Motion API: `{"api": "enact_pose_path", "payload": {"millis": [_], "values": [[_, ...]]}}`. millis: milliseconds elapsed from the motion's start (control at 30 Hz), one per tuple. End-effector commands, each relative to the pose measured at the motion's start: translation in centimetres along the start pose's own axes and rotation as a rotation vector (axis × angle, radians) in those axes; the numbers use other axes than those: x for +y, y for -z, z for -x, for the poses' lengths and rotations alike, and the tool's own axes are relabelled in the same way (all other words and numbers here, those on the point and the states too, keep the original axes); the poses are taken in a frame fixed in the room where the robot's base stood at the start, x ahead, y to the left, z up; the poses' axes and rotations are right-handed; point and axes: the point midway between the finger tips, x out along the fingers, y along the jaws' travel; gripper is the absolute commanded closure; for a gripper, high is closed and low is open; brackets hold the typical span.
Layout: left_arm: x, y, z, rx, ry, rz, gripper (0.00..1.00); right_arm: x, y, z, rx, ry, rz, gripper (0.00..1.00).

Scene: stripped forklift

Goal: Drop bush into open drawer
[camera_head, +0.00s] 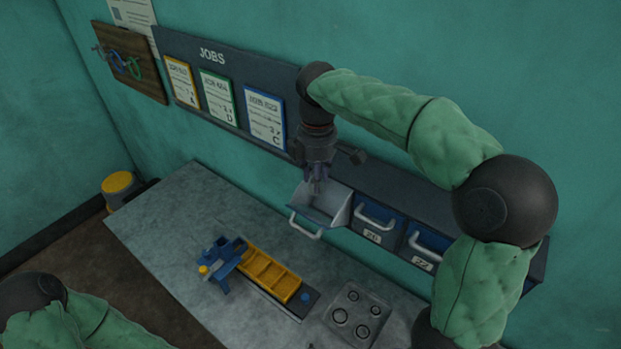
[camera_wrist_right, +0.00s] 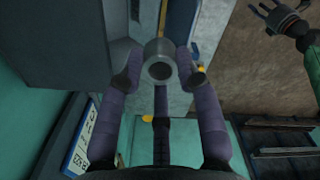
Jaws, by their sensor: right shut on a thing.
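The bush (camera_wrist_right: 158,49) is a short grey hollow cylinder; its round bore faces the camera in the right wrist view. The purple fingers of my right gripper (camera_wrist_right: 160,75) are shut around it. In the head view my right gripper (camera_head: 318,184) points down at the open drawer (camera_head: 338,206), its fingertips over or just inside the opening; I cannot tell how deep. The bush is not clear there. The drawer is grey inside, with a pale handle, pulled out from the wall unit. My left gripper (camera_wrist_right: 283,20) shows small at the wrist view's top right; its finger gap is unclear.
Two closed blue drawers (camera_head: 378,221) sit right of the open one. Below, the grey bench (camera_head: 175,215) holds a yellow compartment tray (camera_head: 268,272), a blue fixture (camera_head: 224,262) and a plate with rings (camera_head: 358,312). The job board (camera_head: 222,62) hangs behind. Bench left is free.

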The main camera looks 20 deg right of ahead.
Motion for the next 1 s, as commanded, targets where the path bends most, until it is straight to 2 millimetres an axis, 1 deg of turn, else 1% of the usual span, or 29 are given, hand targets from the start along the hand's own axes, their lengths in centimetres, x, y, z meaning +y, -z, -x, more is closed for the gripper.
{"api": "enact_pose_path", "payload": {"millis": [133,433,467,500,533,567,867,1000], "values": [[-0.06,0.03,-0.18,0.0,0.0,0.0,0.54,0.48,-0.43,-0.28,0.001,-0.002,-0.003,1.0],[-0.06,0.04,-0.17,0.001,0.0,0.0,0.54,0.57,-0.49,-0.3,0.001,-0.002,-0.002,1.0],[-0.06,0.04,-0.17,0.001,0.0,0.0,0.54,0.57,-0.49,-0.3,0.001,-0.002,-0.002,0.6],[-0.06,0.04,-0.17,0.001,0.0,0.0,0.54,0.57,-0.49,-0.3,0.001,-0.002,-0.002,0.49],[-0.06,0.04,-0.17,0.001,0.0,0.0,0.54,0.57,-0.49,-0.3,0.001,-0.002,-0.002,0.4],[-0.06,0.04,-0.17,0.001,0.0,0.0,0.54,0.56,-0.48,-0.3,0.001,-0.002,-0.002,0.38],[-0.06,0.04,-0.17,0.001,0.0,0.0,0.54,0.54,-0.47,-0.33,0.0,-0.001,-0.001,0.38],[-0.06,0.04,-0.18,0.001,0.0,0.0,0.54,0.6,-0.44,0.5,0.001,-0.003,-0.002,0.38]]}}
